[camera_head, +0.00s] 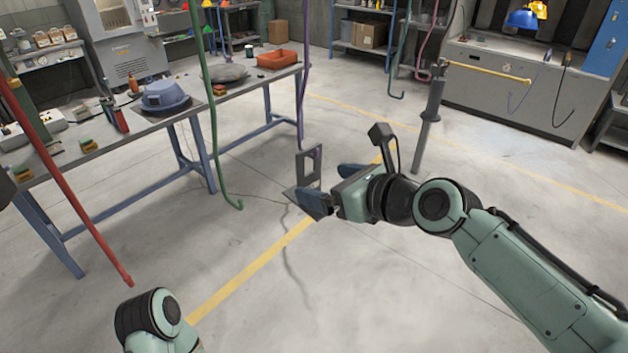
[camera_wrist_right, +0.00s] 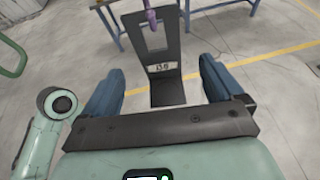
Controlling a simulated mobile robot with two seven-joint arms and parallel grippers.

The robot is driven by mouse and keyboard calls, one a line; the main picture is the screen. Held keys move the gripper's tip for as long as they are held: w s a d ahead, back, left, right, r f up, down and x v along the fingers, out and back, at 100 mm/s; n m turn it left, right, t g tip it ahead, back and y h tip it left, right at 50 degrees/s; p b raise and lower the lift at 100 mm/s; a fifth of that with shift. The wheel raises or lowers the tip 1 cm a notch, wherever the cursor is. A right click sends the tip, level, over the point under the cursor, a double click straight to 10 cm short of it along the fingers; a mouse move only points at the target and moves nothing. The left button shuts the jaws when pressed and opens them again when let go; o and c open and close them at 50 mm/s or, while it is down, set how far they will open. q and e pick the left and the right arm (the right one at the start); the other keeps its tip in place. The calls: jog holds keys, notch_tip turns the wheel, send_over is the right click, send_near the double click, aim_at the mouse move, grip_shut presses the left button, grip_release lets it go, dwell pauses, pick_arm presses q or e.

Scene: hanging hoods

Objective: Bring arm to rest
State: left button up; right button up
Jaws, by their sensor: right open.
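My right gripper (camera_head: 333,188) is open, its two blue fingers spread apart, near the middle of the head view. In the right wrist view the gripper (camera_wrist_right: 160,90) has nothing clamped between its fingers. A dark plate (camera_head: 299,166) with a rectangular window hangs from a purple hook (camera_head: 303,90), just beyond the fingers. In the wrist view the plate (camera_wrist_right: 163,84) carries a small number label and shows between the fingertips, seemingly apart from them. Part of my left arm (camera_head: 150,318) shows at the bottom left; its gripper is out of view.
A red hanging rod (camera_head: 75,195) and a green hook (camera_head: 208,95) hang at the left. A workbench (camera_head: 150,122) with a blue welding hood (camera_head: 163,95) and an orange tray (camera_head: 277,60) stands behind them. The floor ahead is open.

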jog(key=v, duration=0.8)
jog(key=w+f+n+g+h, duration=0.15)
jog(key=w+f, duration=0.25)
jog(key=f, duration=0.7)
jog(key=w+f+n+h, duration=0.2)
jog(key=w+f+n, duration=0.1)
jog(key=f, duration=0.7)
jog(key=s+d+f+n+g+h, duration=0.1)
jog(key=d+f+n, duration=0.1)
jog(key=f, duration=0.7)
jog(key=d+f+n+g+h, duration=0.1)
jog(key=d+f+n+g, duration=0.15)
jog(key=f, duration=0.75)
jog(key=s+d+f+n+g, duration=0.1)
jog(key=s+f+n, duration=0.2)
jog(key=s+f, duration=0.35)
jog(key=s+d+f+n+g, duration=0.1)
jog(key=s+d+f+n, duration=0.15)
jog(key=f, duration=0.75)
jog(key=s+f+n+g, duration=0.1)
jog(key=s+f+n, duration=0.3)
jog(key=s, duration=0.6)
jog(key=s+f+n+g, duration=0.2)
jog(key=s+f+n, duration=0.2)
jog(key=s, duration=0.5)
notch_tip(320, 180, down, 3)
jog(key=shift+s+a+r, duration=0.2)
jog(key=shift+s+a, duration=0.1)
jog(key=shift+s, duration=0.1)
